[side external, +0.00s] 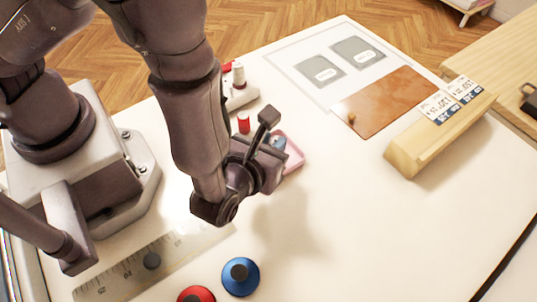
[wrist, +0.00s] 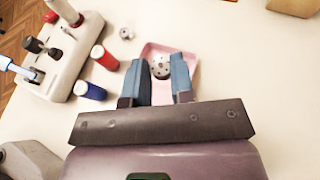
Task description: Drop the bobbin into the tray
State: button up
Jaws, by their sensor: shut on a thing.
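The pink tray (wrist: 194,55) lies on the white table below my gripper in the wrist view. In the side external view the tray (side external: 294,158) shows partly behind my gripper. My gripper (wrist: 158,74) is shut on the metal bobbin (wrist: 160,66), a small grey disc with holes, held between the two blue fingers. In the wrist view the bobbin overlaps the inside of the tray; its height above the tray floor is hard to tell. In the side external view my gripper (side external: 276,146) is at the tray, and its fingers are mostly hidden.
A red spool (wrist: 104,57) and a blue spool (wrist: 90,90) stand left of the tray. Another small metal bobbin (wrist: 127,33) lies beyond the red spool. A white rack (wrist: 68,55) is at the left. A wooden block with cards (side external: 440,130) stands right; the table's front right is clear.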

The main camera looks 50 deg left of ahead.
jog(key=o, duration=1)
jog(key=shift+c, duration=0.2)
jog(key=shift+s, duration=0.1)
jog(key=v, duration=1.2)
jog(key=shift+s+d+r, duration=0.15)
jog(key=shift+s+r, duration=0.15)
